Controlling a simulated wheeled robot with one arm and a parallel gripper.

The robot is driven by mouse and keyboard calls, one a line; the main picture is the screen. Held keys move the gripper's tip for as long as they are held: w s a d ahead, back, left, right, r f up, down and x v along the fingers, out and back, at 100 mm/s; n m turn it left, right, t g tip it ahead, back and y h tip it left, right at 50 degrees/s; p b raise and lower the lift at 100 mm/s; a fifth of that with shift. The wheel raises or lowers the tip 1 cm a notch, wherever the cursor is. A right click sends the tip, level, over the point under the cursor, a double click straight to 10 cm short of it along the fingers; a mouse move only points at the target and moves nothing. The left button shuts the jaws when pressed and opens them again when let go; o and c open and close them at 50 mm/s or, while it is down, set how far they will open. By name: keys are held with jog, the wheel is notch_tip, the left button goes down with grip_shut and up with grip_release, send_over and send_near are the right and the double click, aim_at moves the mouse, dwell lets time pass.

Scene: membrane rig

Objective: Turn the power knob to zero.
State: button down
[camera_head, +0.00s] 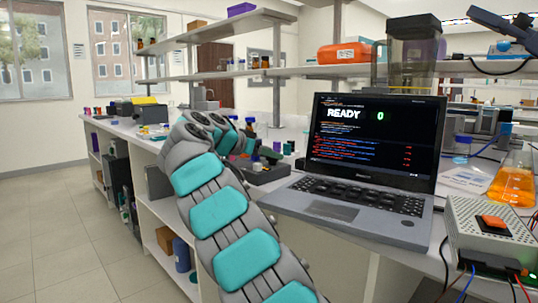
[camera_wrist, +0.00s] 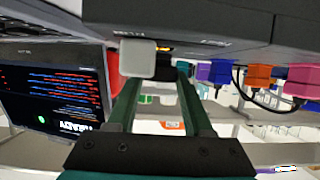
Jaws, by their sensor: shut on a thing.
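In the wrist view, my gripper (camera_wrist: 158,80) has its two green fingers on either side of a small dark knob (camera_wrist: 158,71) on the face of a dark box (camera_wrist: 215,42). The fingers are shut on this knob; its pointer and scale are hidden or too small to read. A light grey square piece (camera_wrist: 137,60) sits beside the left fingertip, with a small orange light behind it. In the head view, my arm reaches over the bench to the dark box (camera_head: 268,172) left of the laptop. The laptop (camera_head: 375,140) shows "READY" and a green "0".
In the head view, a grey power unit (camera_head: 480,235) with an orange switch and a flask (camera_head: 512,185) stand at the right.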

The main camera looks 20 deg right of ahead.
jog(key=shift+f+b, duration=0.1)
jog(key=shift+b, duration=0.35)
jog(key=b, duration=0.1)
jog(key=n+t+b, duration=0.1)
jog(key=shift+s+f+t+y+b, duration=0.15)
jog(key=shift+s+t+y+b, duration=0.05)
jog(key=shift+t+y+b, duration=0.15)
jog(key=shift+s+d+n+t+y+b, duration=0.1)
jog(key=shift+n+t+y+b, duration=0.45)
jog(key=shift+n+t+b, duration=0.55)
jog(key=n+t+y, duration=0.2)
jog(key=n+y, duration=0.1)
jog(key=shift+s+d+r, duration=0.1)
jog(key=shift+r, duration=0.25)
jog(key=shift+d+n+t+y+p, duration=0.1)
jog(key=shift+n+t+y+p, duration=0.8)
jog(key=shift+n, duration=0.4)
jog(key=shift+c, duration=1.6)
grip_release()
jog(key=shift+y, duration=0.3)
jog(key=shift+s, duration=0.1)
